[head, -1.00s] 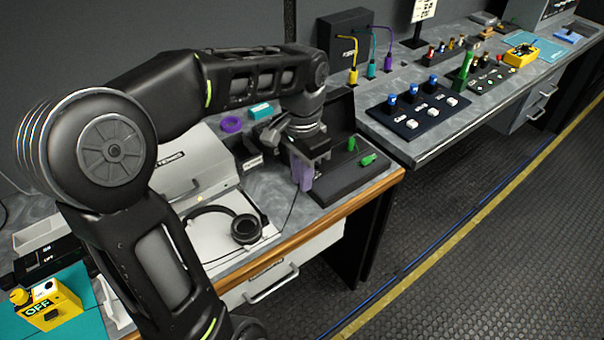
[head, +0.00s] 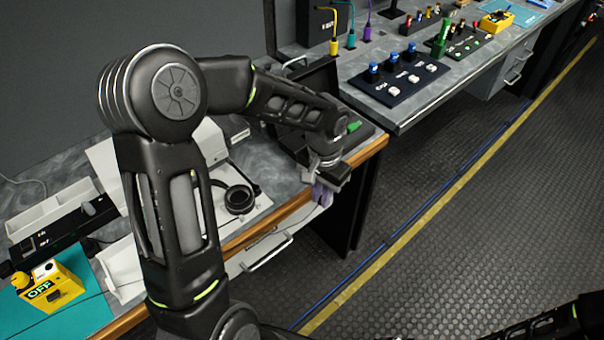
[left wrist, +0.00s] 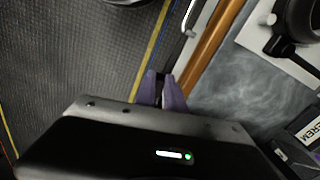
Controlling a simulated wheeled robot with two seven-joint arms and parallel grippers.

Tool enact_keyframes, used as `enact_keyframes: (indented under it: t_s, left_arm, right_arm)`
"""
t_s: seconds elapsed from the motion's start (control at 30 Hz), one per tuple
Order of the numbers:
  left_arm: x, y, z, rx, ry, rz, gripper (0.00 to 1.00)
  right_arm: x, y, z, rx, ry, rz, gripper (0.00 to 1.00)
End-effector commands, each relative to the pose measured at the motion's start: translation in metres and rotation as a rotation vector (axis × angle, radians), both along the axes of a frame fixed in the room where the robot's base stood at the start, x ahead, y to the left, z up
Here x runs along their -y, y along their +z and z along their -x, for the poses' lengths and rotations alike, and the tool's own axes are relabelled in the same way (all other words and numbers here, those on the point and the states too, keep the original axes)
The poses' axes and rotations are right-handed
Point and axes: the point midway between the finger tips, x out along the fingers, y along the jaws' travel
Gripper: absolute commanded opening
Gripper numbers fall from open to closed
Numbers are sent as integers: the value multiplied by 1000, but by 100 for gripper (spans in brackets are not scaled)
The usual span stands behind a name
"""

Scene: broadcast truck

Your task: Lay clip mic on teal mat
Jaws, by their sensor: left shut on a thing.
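My left gripper (head: 322,196), with purple fingers, is beyond the wooden front edge of the desk. In the left wrist view its fingers (left wrist: 161,88) are nearly together with a small dark thing between the tips. This is likely the clip mic (left wrist: 161,78), but it is too small to make out. My right gripper is out of view.
Headphones (head: 238,198) lie on a white surface between gripper and mat. A pale open tray (head: 58,208) and a black unit (head: 45,248) stand behind the mat. A second desk with a switch panel (head: 400,78) is at the right. The floor in front is clear.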

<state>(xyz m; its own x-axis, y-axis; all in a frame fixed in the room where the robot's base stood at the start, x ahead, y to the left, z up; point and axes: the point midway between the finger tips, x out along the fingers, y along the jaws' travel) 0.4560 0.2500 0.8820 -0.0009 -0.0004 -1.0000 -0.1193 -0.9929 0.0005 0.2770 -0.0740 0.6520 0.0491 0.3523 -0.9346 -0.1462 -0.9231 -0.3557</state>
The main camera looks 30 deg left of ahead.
Motion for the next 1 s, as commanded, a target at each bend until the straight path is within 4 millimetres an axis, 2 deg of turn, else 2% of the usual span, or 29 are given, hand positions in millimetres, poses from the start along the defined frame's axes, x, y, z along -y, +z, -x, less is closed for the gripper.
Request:
enact_keyframes:
  t_s: [0.03, 0.1, 0.3, 0.4, 1.0]
  left_arm:
    - [10, -17, -4, -6, 10, 1, 0]
    - [21, -37, -10, -6, 35, 1, 0]
    - [46, -84, -27, -3, 97, 0, 0]
    - [54, -100, -32, -2, 121, 1, 0]
    - [52, -96, -32, 1, 120, -1, 0]
  right_arm:
    - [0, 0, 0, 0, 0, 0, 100]
    - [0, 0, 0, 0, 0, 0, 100]
    - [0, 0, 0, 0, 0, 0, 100]
    - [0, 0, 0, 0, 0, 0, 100]
    - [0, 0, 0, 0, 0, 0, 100]
